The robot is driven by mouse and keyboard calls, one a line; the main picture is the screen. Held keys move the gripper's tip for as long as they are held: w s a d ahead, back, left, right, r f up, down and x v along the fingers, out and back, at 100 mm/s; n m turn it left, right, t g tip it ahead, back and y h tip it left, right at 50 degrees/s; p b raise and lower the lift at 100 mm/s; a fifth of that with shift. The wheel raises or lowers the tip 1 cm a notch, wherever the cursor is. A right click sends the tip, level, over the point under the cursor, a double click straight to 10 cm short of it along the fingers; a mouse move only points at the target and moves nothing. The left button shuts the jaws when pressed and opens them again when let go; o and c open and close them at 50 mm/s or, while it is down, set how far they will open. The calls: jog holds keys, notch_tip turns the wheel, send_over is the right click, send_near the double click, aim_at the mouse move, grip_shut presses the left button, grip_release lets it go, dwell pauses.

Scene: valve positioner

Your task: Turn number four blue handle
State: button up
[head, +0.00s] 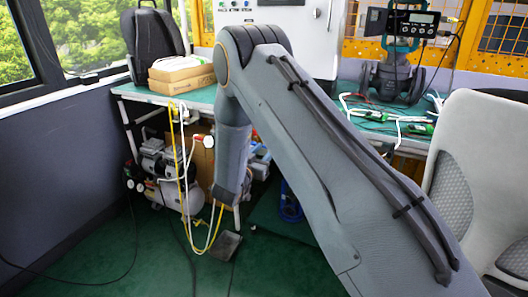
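No handle marked as number four and no clearly blue handle can be made out. A valve assembly (392,80) with a positioner box and lit display (413,20) stands on the green bench at the right. A white panel (308,35) with small indicators and a handle-like part stands at the back centre, partly hidden by my arm. My arm crosses the picture from the lower right, bends at the top centre and hangs down in front of the bench.
The green-topped bench (190,98) runs along the back, with a black backpack (152,38) and cardboard boxes (182,78) on it. A compressor (168,175) and hanging yellow and white hoses are below. A grey chair (480,160) stands at right. Cables cross the green floor (150,260).

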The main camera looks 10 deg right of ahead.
jog(key=shift+c, duration=0.3)
jog(key=c, duration=0.7)
jog(key=m, duration=0.4)
jog(key=shift+m, duration=0.4)
jog(key=m, duration=0.4)
jog(key=shift+m, duration=0.3)
jog(key=m, duration=0.4)
jog(key=shift+f+m+b, duration=0.1)
jog(key=shift+m+b, duration=0.2)
jog(key=shift+b, duration=0.1)
jog(key=shift+m+b, duration=0.35)
jog(key=shift+m, duration=1.65)
